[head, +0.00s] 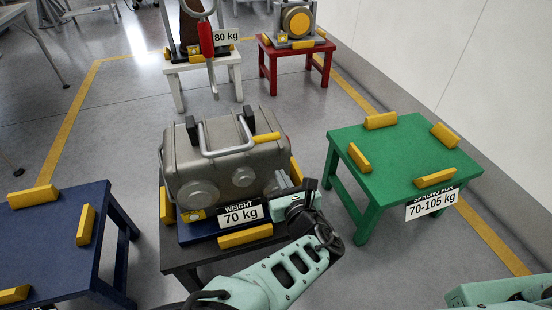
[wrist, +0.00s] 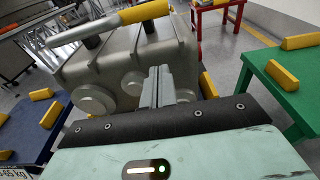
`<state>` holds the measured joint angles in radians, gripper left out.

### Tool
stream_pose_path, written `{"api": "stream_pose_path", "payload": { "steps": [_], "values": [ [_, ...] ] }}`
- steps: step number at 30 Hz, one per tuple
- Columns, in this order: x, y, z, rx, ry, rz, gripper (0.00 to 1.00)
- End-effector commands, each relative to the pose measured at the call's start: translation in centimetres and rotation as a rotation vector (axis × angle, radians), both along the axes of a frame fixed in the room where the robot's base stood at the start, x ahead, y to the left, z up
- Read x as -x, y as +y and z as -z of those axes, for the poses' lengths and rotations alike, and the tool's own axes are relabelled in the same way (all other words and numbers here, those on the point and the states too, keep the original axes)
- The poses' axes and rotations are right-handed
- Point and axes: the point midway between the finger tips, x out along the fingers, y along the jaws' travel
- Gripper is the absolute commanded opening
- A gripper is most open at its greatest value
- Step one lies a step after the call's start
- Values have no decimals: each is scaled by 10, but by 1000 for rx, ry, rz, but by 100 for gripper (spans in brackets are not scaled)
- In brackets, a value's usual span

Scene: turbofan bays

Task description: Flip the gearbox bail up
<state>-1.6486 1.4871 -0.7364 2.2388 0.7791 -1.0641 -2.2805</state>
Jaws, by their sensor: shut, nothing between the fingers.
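The grey gearbox (head: 225,172) sits on the dark stand at centre, its round bosses facing me. Its grey U-shaped bail (head: 228,152) lies low over the top front edge, between two black blocks. A yellow grip (head: 266,137) sticks out at the bail's right end. In the wrist view the bail (wrist: 82,32) and yellow grip (wrist: 145,12) cross the upper left. My gripper (head: 283,181) is shut and empty at the gearbox's lower right front. In the wrist view its fingertips (wrist: 160,72) point at the gearbox, below the yellow grip; contact with the housing cannot be told.
The dark stand carries yellow blocks (head: 245,236) and a 70 kg sign (head: 241,214). An empty green table (head: 395,150) stands right and a blue table (head: 45,235) left. White and red stands (head: 292,50) hold other parts behind. Grey floor separates them.

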Motion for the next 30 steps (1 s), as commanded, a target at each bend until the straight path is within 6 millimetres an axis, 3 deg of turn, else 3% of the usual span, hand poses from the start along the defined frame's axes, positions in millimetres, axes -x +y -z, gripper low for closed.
{"api": "stream_pose_path", "payload": {
  "steps": [16, 21, 30],
  "values": [
    [-95, 25, 11, -2, 1, 3, 0],
    [-86, 25, -16, -2, 1, 1, 0],
    [-83, 24, -26, -1, 0, 1, 0]
  ]
}}
